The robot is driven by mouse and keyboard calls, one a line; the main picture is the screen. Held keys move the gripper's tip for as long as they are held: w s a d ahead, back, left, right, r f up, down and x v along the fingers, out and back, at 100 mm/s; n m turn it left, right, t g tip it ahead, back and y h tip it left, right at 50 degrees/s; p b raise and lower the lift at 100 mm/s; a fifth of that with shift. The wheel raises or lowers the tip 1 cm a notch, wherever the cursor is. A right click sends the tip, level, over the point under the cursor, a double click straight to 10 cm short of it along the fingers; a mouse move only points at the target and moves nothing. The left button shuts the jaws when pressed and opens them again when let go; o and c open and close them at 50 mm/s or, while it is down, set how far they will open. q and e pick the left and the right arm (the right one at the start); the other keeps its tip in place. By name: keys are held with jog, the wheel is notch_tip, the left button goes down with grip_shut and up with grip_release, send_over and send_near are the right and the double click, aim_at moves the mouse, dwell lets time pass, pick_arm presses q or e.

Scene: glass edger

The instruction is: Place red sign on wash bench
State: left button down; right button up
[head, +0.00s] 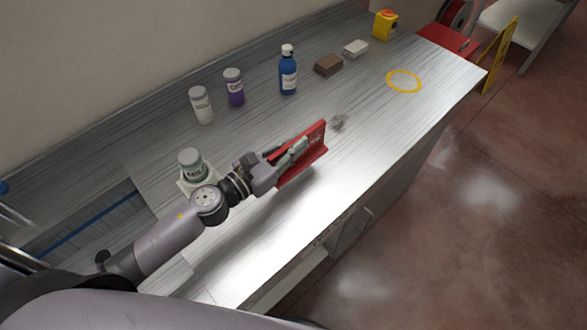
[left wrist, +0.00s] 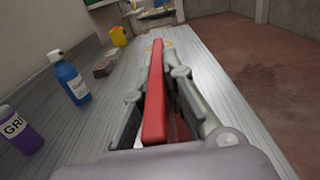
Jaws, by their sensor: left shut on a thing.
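The red sign (head: 314,157) is held in my left gripper (head: 291,151), above the metal wash bench (head: 300,222). The gripper is shut on it, with one finger on each side. In the left wrist view the sign (left wrist: 155,92) stands edge-on between the two fingers, pointing along the bench. Whether the sign's lower edge touches the bench cannot be told. A yellow ring (head: 404,81) is marked on the bench at the far right end. My right gripper is not in view.
A white bottle (head: 202,105), purple bottle (head: 234,88), blue bottle (head: 288,72), brown block (head: 328,65), grey block (head: 355,48) and yellow box (head: 385,25) line the back. A green-labelled jar (head: 193,167) stands beside my left arm. The bench around the ring is clear.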

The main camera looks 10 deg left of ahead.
aim_at(293, 164)
pick_arm(q)
notch_tip(293, 164, down, 3)
jog(key=shift+r, duration=0.2)
notch_tip(293, 164, down, 4)
jog(key=shift+r+b, duration=0.15)
jog(key=shift+b, duration=0.75)
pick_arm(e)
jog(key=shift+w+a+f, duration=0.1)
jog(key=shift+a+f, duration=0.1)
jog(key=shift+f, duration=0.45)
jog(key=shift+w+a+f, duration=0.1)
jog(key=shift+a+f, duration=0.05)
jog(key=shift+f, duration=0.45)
pick_arm(q)
jog(key=shift+f, duration=0.3)
jog(key=c, duration=1.7)
grip_release()
jog(key=shift+o, duration=0.2)
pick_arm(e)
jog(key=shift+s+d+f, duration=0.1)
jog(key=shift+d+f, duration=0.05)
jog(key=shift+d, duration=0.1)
pick_arm(q)
jog(key=shift+r, duration=0.15)
